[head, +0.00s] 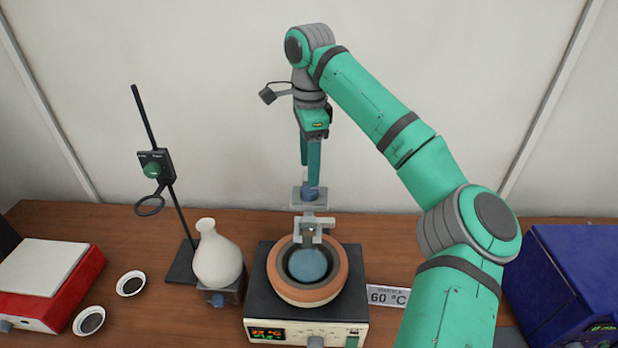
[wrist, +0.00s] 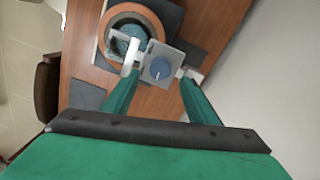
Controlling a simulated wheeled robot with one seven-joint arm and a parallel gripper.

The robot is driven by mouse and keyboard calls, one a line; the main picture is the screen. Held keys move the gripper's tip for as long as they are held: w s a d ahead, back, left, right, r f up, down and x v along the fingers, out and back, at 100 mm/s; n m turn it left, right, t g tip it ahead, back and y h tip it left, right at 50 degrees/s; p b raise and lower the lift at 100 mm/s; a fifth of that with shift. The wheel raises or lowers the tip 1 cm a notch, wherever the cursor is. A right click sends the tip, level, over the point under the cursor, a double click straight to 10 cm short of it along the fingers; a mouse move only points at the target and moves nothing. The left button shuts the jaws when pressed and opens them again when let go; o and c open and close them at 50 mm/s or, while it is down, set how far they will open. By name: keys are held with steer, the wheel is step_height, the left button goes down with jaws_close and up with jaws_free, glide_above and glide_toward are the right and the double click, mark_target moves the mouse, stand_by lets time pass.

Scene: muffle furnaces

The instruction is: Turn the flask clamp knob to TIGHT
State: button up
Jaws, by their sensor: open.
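A blue knob with a pale pointer line (wrist: 160,68) sits on a grey plate above a round heating mantle. It also shows in the head view (head: 309,191). My gripper (head: 310,180) points straight down over it. My gripper is open in the wrist view (wrist: 159,72), with one finger on each side of the knob; contact cannot be told. A green knob (head: 152,170) is on a black box on the stand rod at left, with small marks too small to read. No TIGHT marking is readable at the blue knob.
The heating mantle (head: 339,276) has an orange rim and blue inside. A white flask (head: 217,256) stands left of it. A "60 °C" sign (head: 388,296), a blue box (head: 578,270) at right and a red device (head: 77,292) at left stand on the wooden bench.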

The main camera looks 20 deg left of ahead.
step_height(320, 180, up, 5)
steer(key=shift+f, duration=0.1)
stand_by(0.4)
